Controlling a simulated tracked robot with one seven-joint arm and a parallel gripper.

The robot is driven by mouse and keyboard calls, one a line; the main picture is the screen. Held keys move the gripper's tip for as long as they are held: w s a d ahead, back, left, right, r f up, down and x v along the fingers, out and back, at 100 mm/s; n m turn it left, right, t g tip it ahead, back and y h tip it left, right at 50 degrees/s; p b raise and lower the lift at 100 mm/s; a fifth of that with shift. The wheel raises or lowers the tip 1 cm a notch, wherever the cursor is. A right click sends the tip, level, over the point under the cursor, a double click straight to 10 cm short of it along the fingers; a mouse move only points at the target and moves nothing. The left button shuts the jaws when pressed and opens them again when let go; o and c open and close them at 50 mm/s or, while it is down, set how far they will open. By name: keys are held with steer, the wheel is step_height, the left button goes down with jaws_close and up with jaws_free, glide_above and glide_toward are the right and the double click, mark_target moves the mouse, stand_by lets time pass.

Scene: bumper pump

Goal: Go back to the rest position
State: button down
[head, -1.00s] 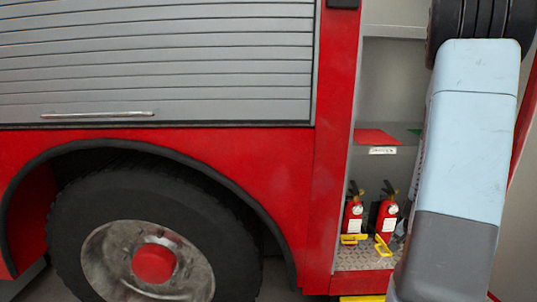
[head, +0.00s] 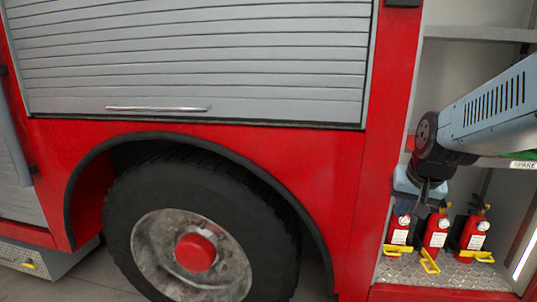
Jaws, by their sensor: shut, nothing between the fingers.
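My gripper (head: 424,196) is small and dark at the end of my light blue arm. It hangs in the open compartment of the red truck, just above the extinguishers. Its fingers look shut and hold nothing; whether they touch an extinguisher top is hard to tell. Three red fire extinguishers stand upright side by side on the compartment floor: the left one (head: 399,232), the middle one (head: 436,234) and the right one (head: 474,234). My arm hides part of the compartment behind it.
A shelf with a "SPARE" label (head: 524,165) is at the right, close to my arm. Yellow brackets (head: 429,262) lie at the extinguishers' feet on the metal floor (head: 440,276). A grey shutter (head: 200,60) and a large wheel (head: 195,240) are at the left.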

steer(key=s+a+r+n, duration=0.3)
steer(key=s+a+r, duration=0.2)
steer(key=s, duration=0.4)
steer(key=shift+s+a+r+n, duration=0.2)
steer(key=shift+a+r+n, duration=0.15)
steer(key=shift+a, duration=0.3)
